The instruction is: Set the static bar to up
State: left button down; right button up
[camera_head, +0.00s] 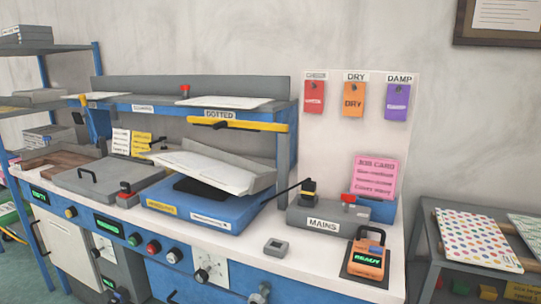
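No part carries a readable "static bar" label. A yellow bar (250,125) with a dark knob lies roughly level along the front of the blue overhead shelf, just under the "DOTTED" label; it may be the static bar, but I cannot tell for sure. Below it, white sheets (207,171) lie tilted above a blue machine bed (190,210). A black lever (287,191) slants up to the right at the bed's right side. Neither of my grippers shows.
A grey "MAINS" box (322,220) with a red knob and an orange "READY" device (367,260) stand on the right of the bench. A grey lidded box (108,180) stands left. A grey side table (427,220) holds a dotted sheet (474,239).

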aim_at(229, 127)
jog(key=z, duration=0.5)
jog(key=k, duration=1.1)
jog(key=u, duration=0.45)
jog(key=i, duration=1.6)
jog(key=z, duration=0.55)
